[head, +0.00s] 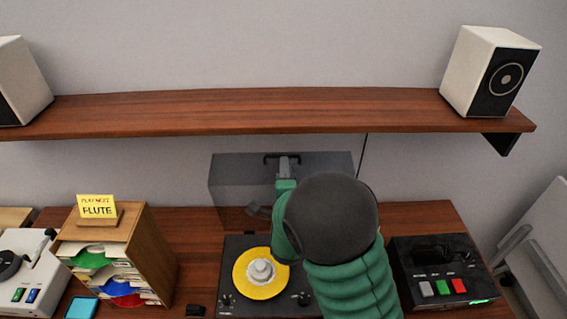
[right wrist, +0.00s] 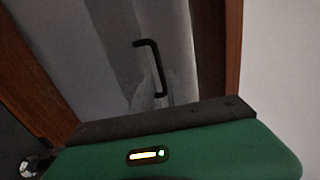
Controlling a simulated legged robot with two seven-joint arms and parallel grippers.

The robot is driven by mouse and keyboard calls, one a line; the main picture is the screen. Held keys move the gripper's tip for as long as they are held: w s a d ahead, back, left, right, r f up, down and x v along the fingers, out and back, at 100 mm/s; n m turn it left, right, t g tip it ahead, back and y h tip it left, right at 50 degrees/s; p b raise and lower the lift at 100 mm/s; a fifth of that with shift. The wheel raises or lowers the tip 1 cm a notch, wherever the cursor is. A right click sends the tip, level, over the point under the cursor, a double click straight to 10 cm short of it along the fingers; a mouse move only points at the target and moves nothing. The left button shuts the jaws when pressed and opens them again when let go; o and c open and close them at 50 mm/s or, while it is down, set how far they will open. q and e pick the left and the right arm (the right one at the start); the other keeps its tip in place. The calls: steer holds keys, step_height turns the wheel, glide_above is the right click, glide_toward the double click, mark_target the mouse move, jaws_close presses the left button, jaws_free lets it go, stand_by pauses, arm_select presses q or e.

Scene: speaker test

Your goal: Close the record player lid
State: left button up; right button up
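The record player (head: 240,308) sits on the wooden desk with a yellow-labelled disc (head: 246,284) on it. Its grey see-through lid (head: 230,180) stands raised behind it, and a black handle (head: 270,160) shows near its upper edge. My right arm reaches over the player's right side and hides part of it. My right gripper (head: 284,168) is in front of the lid, just below the handle in the picture; contact is unclear. My left gripper is out of view.
A wooden record rack (head: 152,255) with a "FLUTE" card (head: 97,207) stands left of the player. A black button box (head: 437,270) is on the right. A wooden shelf (head: 250,112) with speakers (head: 492,70) runs above the lid.

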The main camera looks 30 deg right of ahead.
steer(key=p+x, duration=0.1)
steer(key=x, duration=0.4)
steer(key=shift+w+d+f, duration=0.1)
steer(key=shift+w+d, duration=0.15)
steer(key=shift+s+a, duration=0.1)
steer(key=shift+a, duration=0.05)
jaws_close()
steer(key=shift+f, duration=0.1)
stand_by(0.8)
